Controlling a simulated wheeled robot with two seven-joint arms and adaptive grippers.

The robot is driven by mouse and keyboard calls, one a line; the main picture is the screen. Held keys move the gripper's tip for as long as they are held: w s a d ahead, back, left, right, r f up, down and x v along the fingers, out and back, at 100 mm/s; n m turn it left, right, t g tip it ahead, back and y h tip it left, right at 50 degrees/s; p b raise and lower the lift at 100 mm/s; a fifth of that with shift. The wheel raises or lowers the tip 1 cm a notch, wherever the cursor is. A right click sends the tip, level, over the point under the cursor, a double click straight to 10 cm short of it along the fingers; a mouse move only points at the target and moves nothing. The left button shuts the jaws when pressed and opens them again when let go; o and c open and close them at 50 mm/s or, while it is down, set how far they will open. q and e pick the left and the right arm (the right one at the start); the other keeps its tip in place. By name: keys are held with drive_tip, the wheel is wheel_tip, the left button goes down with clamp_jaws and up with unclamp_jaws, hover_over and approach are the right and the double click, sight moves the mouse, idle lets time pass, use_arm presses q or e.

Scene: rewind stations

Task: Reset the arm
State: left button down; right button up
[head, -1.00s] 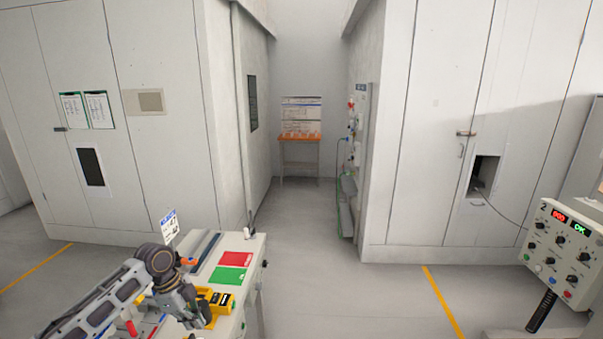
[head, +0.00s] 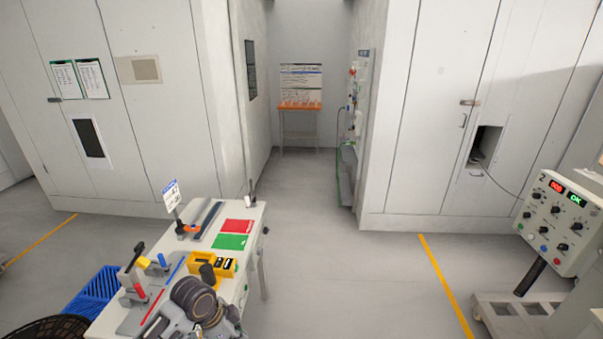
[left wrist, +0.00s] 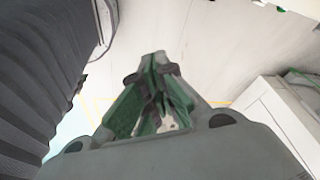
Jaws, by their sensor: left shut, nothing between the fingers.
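My left arm (head: 203,308) shows at the bottom of the head view, in front of the near right part of the workbench (head: 250,212). Its fingers cannot be made out there. In the left wrist view my left gripper (left wrist: 155,62) is shut, its fingertips together and nothing between them. Pale floor and a yellow line lie beyond it. My right arm and right gripper are in neither view.
The bench holds a red mat (head: 237,226), a green mat (head: 230,241), a yellow holder (head: 205,261) and small tools. A blue crate (head: 95,290) and a dark basket (head: 50,328) stand at left. A control box (head: 556,222) stands at right. Open floor lies between.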

use_arm(q)
drive_tip(key=s+a+r+n+t+y, duration=0.1)
drive_tip(key=s+a+n+t+y, duration=0.3)
drive_tip(key=s+n, duration=0.8)
drive_tip(key=s+f+g+h, duration=0.1)
drive_tip(key=s+f+g, duration=0.2)
drive_tip(key=f, duration=2.9)
drive_tip(key=s+a+f, duration=0.2)
drive_tip(key=s+f, duration=0.8)
drive_tip(key=s, duration=0.1)
drive_tip(key=s+a+f+m+g, duration=0.1)
drive_tip(key=s+a+f, duration=0.1)
drive_tip(key=s+f, duration=0.8)
drive_tip(key=shift+s+a+f+g, duration=0.3)
drive_tip(key=shift+s+a, duration=0.05)
drive_tip(key=shift+s, duration=0.5)
